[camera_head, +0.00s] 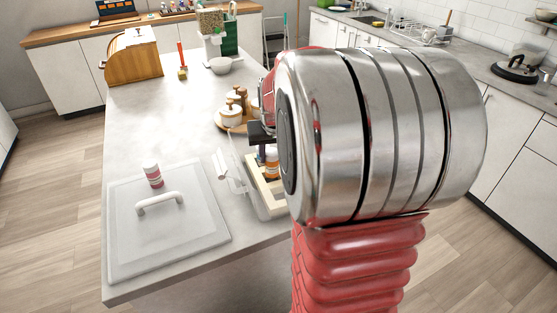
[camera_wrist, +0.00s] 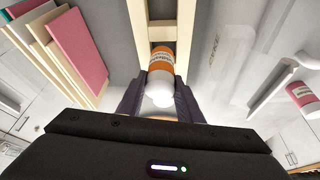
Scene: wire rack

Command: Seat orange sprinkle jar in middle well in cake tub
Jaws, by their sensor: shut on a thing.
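The orange sprinkle jar (camera_wrist: 161,64), with a white cap towards the camera, is between the fingers of my gripper (camera_wrist: 159,100) in the wrist view. The fingers are shut on it. In the head view the jar (camera_head: 271,160) shows just below the dark gripper (camera_head: 261,134), partly hidden by my arm. The cake tub (camera_head: 265,207) is clear with a pale wooden insert, and my arm covers its right part. In the wrist view the insert (camera_wrist: 162,35) lies beyond the jar. I cannot tell whether the jar touches a well.
A large clear lid (camera_head: 185,231) with a white handle lies left of the tub. A pink-and-white jar (camera_head: 152,175) stands on its far part. A wooden tray (camera_head: 225,122) with lidded pots is behind the tub.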

